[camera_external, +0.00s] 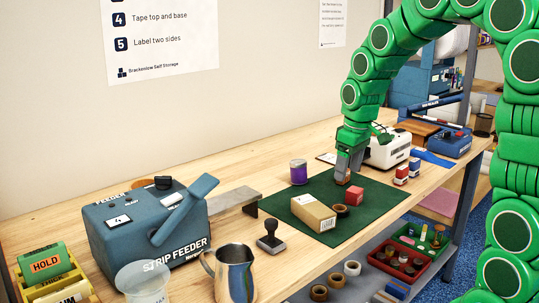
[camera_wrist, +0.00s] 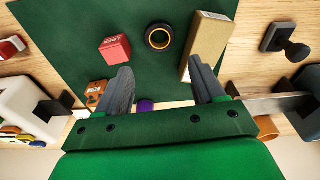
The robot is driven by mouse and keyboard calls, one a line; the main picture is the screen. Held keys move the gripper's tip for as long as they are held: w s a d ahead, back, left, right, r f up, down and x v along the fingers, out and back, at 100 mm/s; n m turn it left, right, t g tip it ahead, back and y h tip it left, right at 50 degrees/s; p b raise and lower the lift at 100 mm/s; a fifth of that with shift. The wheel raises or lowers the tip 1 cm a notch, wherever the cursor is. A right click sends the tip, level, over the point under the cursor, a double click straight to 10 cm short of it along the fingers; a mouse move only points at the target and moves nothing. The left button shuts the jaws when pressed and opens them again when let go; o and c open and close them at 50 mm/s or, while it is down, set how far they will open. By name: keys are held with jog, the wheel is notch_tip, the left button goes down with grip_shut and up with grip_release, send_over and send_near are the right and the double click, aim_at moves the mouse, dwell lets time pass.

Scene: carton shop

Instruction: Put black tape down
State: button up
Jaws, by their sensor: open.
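The black tape (camera_wrist: 150,37) is a dark roll with a gold-brown inner ring, lying flat on the green mat in the wrist view. In the external view the roll (camera_external: 341,211) lies between the carton and the red block. My gripper (camera_wrist: 163,88) is open, with its two fingers wide apart and nothing between them. In the external view my gripper (camera_external: 347,170) points down over the back of the mat, behind the red block. The tape is apart from the fingers.
The cardboard carton (camera_external: 313,213) and red block (camera_external: 355,195) flank the tape on the green mat (camera_external: 388,198). A purple jar (camera_external: 298,173) stands behind. A stamp (camera_external: 270,240), metal jug (camera_external: 232,270) and strip feeder (camera_external: 150,225) are at left. The mat's front right is clear.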

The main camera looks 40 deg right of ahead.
jog(key=s+a+r+g, duration=0.1)
jog(key=s+a, duration=0.3)
jog(key=s, duration=0.5)
jog(key=s+a+r+g, duration=0.1)
jog(key=s+a+r, duration=0.2)
jog(key=s, duration=0.7)
jog(key=s+a+r+m+g, duration=0.1)
jog(key=s+a+r, duration=0.1)
jog(key=s+a, duration=0.4)
jog(key=s, duration=0.4)
jog(key=shift+s+a+r, duration=0.2)
jog(key=shift+a+r, duration=0.05)
jog(key=shift+a, duration=0.05)
jog(key=shift+o, duration=0.4)
jog(key=shift+s+a, duration=0.1)
jog(key=shift+s, duration=0.4)
